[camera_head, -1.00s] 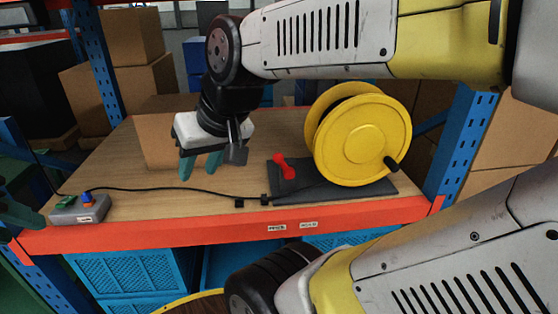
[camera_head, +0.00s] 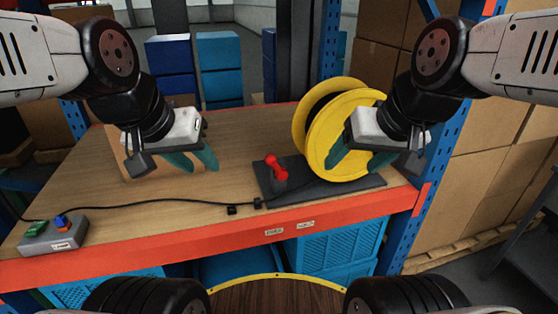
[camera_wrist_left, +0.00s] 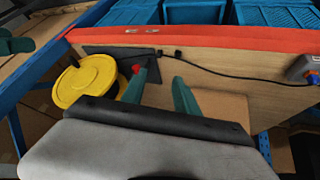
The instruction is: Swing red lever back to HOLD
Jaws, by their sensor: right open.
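The red lever (camera_head: 277,168) stands tilted on a dark base plate (camera_head: 348,192) at the front of the bench, left of the yellow reel (camera_head: 345,148). In the left wrist view its red tip (camera_wrist_left: 138,68) shows beside a fingertip; the rest is mostly hidden. My left gripper (camera_head: 196,162) is open and empty over the bench, left of the lever and apart from it in the head view. It also shows in the left wrist view (camera_wrist_left: 162,84) with its fingers spread. My right gripper (camera_head: 358,163) is open in front of the reel; I cannot tell whether it touches it.
A grey control box (camera_head: 53,236) with green and blue parts sits at the bench's front left. A black cable (camera_head: 150,201) runs from it towards the base plate. Two small labels (camera_head: 274,231) mark the orange front edge. Cardboard boxes (camera_head: 480,190) stand at the right.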

